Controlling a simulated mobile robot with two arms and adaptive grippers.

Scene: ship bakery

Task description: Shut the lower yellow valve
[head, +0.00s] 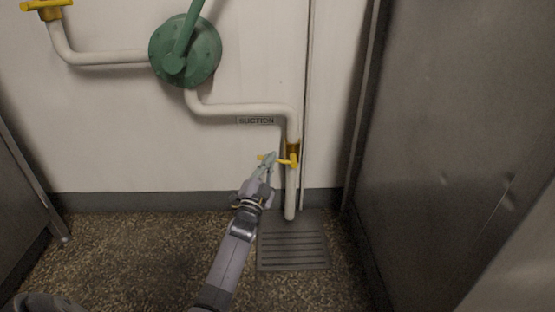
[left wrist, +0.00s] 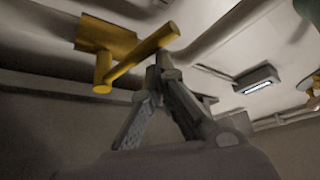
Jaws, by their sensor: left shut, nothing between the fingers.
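The lower yellow valve (head: 293,153) sits on the white vertical pipe below the SUCTION label in the head view. Its yellow handle crosses the pipe sideways, with its left end by my left gripper. My left gripper (head: 270,157) is shut and empty, its tips at the left part of the handle. In the left wrist view the yellow handle (left wrist: 140,58) runs up to the right, close to the tips of my left gripper (left wrist: 158,62). I cannot tell whether they touch. My right gripper is not in view.
A green hand pump (head: 185,50) is on the wall, with white pipes. Another yellow valve (head: 46,8) is at the upper left. A floor drain grate (head: 292,246) lies below the pipe. A grey metal cabinet (head: 450,120) stands close at the right. The floor at left is clear.

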